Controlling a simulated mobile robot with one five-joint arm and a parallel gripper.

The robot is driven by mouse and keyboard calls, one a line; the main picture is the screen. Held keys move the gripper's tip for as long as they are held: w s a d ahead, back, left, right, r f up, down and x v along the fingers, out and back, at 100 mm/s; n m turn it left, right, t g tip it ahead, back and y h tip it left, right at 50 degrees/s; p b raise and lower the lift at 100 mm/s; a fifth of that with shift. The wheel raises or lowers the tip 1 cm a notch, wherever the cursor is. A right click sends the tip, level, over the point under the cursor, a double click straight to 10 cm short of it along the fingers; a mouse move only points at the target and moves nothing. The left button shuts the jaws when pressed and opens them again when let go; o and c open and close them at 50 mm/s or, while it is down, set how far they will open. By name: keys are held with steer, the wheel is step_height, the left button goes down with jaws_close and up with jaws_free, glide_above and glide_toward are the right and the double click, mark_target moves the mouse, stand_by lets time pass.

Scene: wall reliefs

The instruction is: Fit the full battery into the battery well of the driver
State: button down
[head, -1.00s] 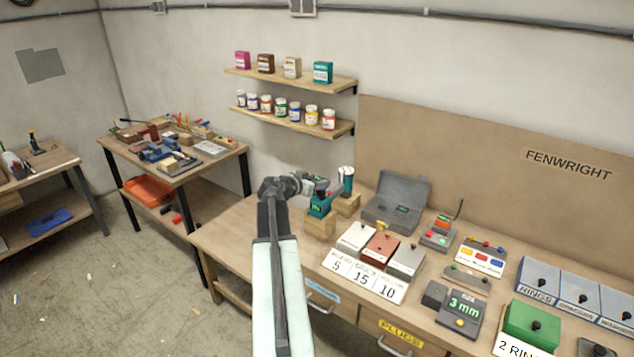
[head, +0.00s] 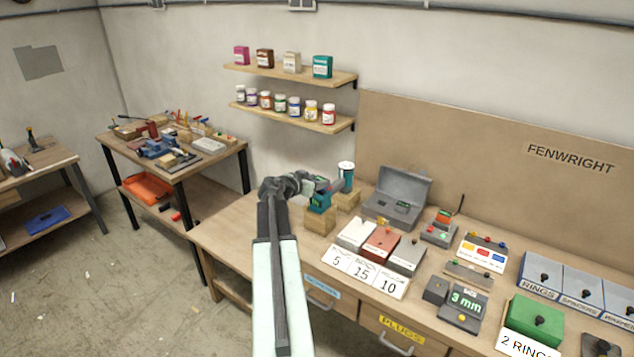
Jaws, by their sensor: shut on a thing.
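The teal and dark driver (head: 320,204) rests on a wooden block (head: 319,222) at the back left of the main bench. My gripper (head: 312,187) is at the driver's upper left side, close against it. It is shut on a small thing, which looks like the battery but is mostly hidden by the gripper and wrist. The battery well cannot be made out, and I cannot tell whether the battery touches the driver.
A second wooden block (head: 347,200) and a teal white-topped cylinder (head: 346,175) stand just behind. An open grey case (head: 398,197) is to the right. White, red and grey boxes (head: 381,243) with number cards sit in front. Shelves (head: 290,122) with jars hang above.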

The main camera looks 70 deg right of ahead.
steer(key=shift+f+b, duration=1.05)
steer(key=shift+f, duration=0.1)
steer(key=c, duration=0.6)
jaws_free()
steer(key=shift+r, duration=0.1)
steer(key=p+v, duration=0.2)
steer(key=v, duration=0.5)
steer(key=shift+a+r+p, duration=0.1)
steer(key=shift+a+p, duration=0.2)
steer(key=shift+p, duration=0.1)
